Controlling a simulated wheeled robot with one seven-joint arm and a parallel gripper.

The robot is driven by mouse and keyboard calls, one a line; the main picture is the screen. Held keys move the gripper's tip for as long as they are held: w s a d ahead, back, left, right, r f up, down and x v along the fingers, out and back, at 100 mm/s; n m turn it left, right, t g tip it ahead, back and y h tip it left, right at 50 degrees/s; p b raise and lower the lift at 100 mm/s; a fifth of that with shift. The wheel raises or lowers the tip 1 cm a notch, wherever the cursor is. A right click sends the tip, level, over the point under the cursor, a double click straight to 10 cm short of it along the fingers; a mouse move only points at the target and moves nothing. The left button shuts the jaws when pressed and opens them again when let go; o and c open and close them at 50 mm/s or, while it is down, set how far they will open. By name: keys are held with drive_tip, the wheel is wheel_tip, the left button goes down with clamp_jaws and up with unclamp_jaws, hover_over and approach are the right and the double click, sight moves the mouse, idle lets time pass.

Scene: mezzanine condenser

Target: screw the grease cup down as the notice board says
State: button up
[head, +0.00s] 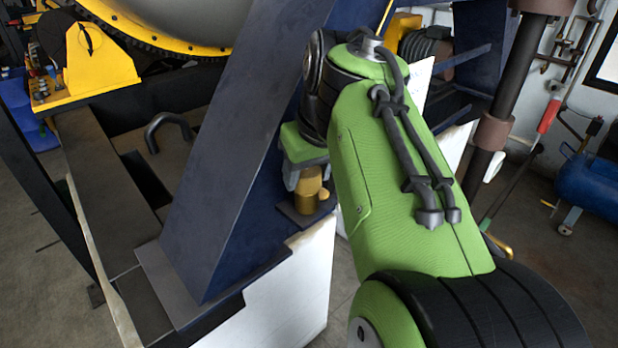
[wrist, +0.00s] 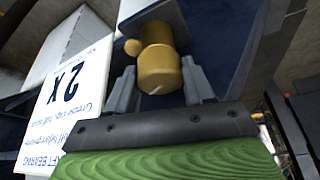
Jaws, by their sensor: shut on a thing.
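The brass grease cup (head: 307,197) stands on a dark blue ledge at the foot of the slanted blue post. In the wrist view the cup (wrist: 160,68) shows its round end with a short pale mark, and a small brass ball (wrist: 132,47) sits beside it. My gripper (head: 303,178) is shut on the cup, with one grey finger (wrist: 158,78) on each side of it. The white notice board (wrist: 65,105) appears upside down in the wrist view; "2X", "Grease cup, half turns" and "AFT BEARING" can be made out, the rest is cut off or blurred.
The slanted blue post (head: 235,150) rises close to the left of my gripper. A white-sided plinth (head: 285,295) stands below. A dark vertical pipe (head: 510,90) and a blue tank (head: 590,185) are at the right. My arm hides much of the middle.

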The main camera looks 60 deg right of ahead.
drive_tip(key=m+h, duration=0.1)
drive_tip(key=m, duration=0.1)
drive_tip(key=shift+m+g, duration=0.3)
drive_tip(key=shift+a+m+g+p, duration=0.1)
drive_tip(key=shift+m+g+p, duration=0.4)
drive_tip(key=shift+m, duration=0.6)
drive_tip(key=o, duration=1)
drive_tip(key=shift+o, duration=0.2)
drive_tip(key=shift+h, duration=0.3)
